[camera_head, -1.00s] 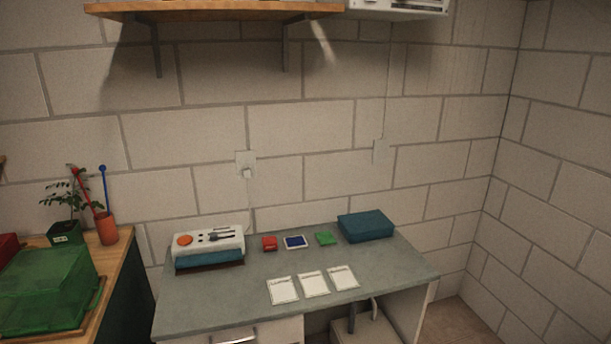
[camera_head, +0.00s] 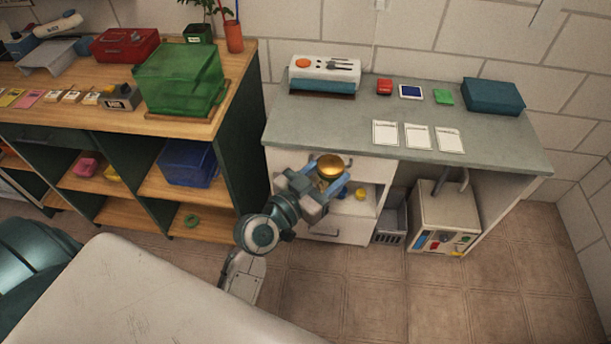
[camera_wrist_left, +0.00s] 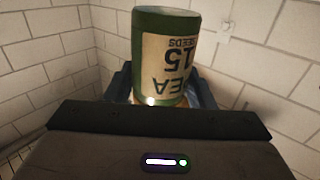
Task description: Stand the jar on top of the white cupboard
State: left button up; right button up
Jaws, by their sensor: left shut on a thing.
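The jar is held in my left gripper (camera_head: 326,182), in front of the grey-topped desk. In the head view only the jar's round gold lid (camera_head: 330,164) shows clearly, facing up between the blue fingers. In the left wrist view the jar (camera_wrist_left: 166,50) is green with a cream label; its lettering appears upside down, and its lower end in the picture is hidden behind the gripper. My right gripper is not in view. No wall cupboard shows now; a white unit (camera_head: 348,228) with a drawer and an open shelf stands under the desktop's left side.
The desktop (camera_head: 330,122) holds a white-and-blue device (camera_head: 325,74), white cards (camera_head: 417,136), small coloured items and a teal box (camera_head: 493,96). A wooden bench with a green bin (camera_head: 180,78) stands left. A white machine (camera_head: 440,217) sits under the desk.

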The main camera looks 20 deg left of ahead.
aim_at(328, 181)
pick_arm(q)
jog(key=w+d+r+m+g+h, duration=0.2)
jog(key=w+d+m+g+h, duration=0.15)
jog(key=d+h, duration=0.2)
jog(key=w+d+r+m+g+h, duration=0.25)
jog(key=d+m+g+h, duration=0.2)
jog(key=d, duration=0.25)
jog(key=s+a+f+n+t+y, duration=0.1)
jog(key=a+f+n+t+y, duration=0.1)
jog(key=a+f+y, duration=0.1)
jog(key=s+a+f+n+t+y, duration=0.1)
jog(key=a+f+n+t+y, duration=0.2)
jog(key=a+y, duration=0.1)
jog(key=s+a+f+n+t+y, duration=0.1)
jog(key=a+f+n+t+y, duration=0.2)
jog(key=a, duration=0.2)
jog(key=shift+s+a+f+y, duration=0.3)
jog(key=shift+s+a+f, duration=0.05)
jog(key=shift+s+a, duration=0.05)
jog(key=s+a+r+n+t+y, duration=0.1)
jog(key=s+a+r+n+y, duration=0.2)
jog(key=s+a+n+y, duration=0.1)
jog(key=shift+s+a+y, duration=0.65)
jog(key=shift+a+y, duration=0.2)
jog(key=shift+y, duration=0.05)
jog(key=shift+r, duration=0.1)
